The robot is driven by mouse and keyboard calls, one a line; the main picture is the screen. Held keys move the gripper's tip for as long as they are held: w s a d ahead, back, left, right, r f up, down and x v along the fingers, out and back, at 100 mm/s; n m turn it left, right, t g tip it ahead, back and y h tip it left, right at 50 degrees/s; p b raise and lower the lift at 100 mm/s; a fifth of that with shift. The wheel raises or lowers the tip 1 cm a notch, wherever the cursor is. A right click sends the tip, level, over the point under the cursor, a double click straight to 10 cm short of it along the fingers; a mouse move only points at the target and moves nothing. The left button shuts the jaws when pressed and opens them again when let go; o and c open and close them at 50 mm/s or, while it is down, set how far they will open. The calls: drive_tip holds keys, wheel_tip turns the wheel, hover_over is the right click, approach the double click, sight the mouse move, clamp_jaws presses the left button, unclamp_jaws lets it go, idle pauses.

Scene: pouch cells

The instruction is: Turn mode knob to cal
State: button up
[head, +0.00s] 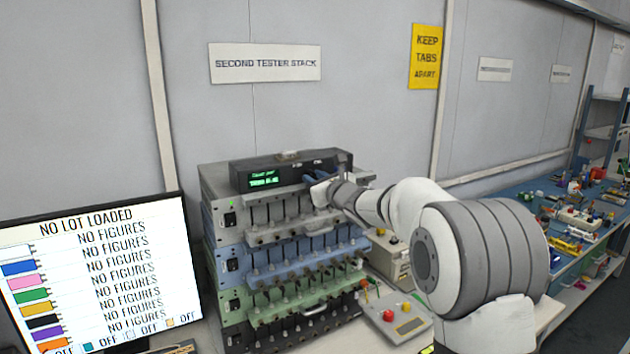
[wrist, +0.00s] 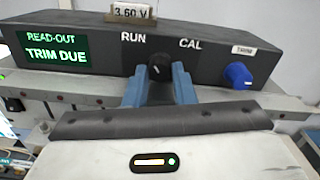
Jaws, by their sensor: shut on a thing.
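The black mode knob (wrist: 158,67) is on the front of the dark read-out box (wrist: 90,62), below and between the labels RUN (wrist: 133,37) and CAL (wrist: 190,43). My gripper (wrist: 162,76) has its blue fingers shut on the knob, one on each side. A small pale mark shows on the knob's face, but I cannot tell surely which label it points to. In the head view my gripper (head: 318,178) is at the front of the read-out box (head: 270,172), and the knob is hidden behind it.
The green display (wrist: 55,48) reads TRIM DUE. A blue trim knob (wrist: 238,75) sits right of the mode knob. The box stands on a tester stack (head: 235,212). A monitor (head: 95,270) stands at left, and a control box with red and yellow buttons (head: 398,318) at lower right.

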drive_tip(key=shift+f+b, duration=0.1)
drive_tip(key=shift+b, duration=0.2)
drive_tip(key=shift+m+b, duration=1.95)
drive_tip(key=shift+m, duration=1.45)
drive_tip(key=o, duration=1)
drive_tip(key=shift+s, duration=0.1)
drive_tip(key=shift+b+v, duration=1.35)
drive_tip(key=shift+v, duration=2.5)
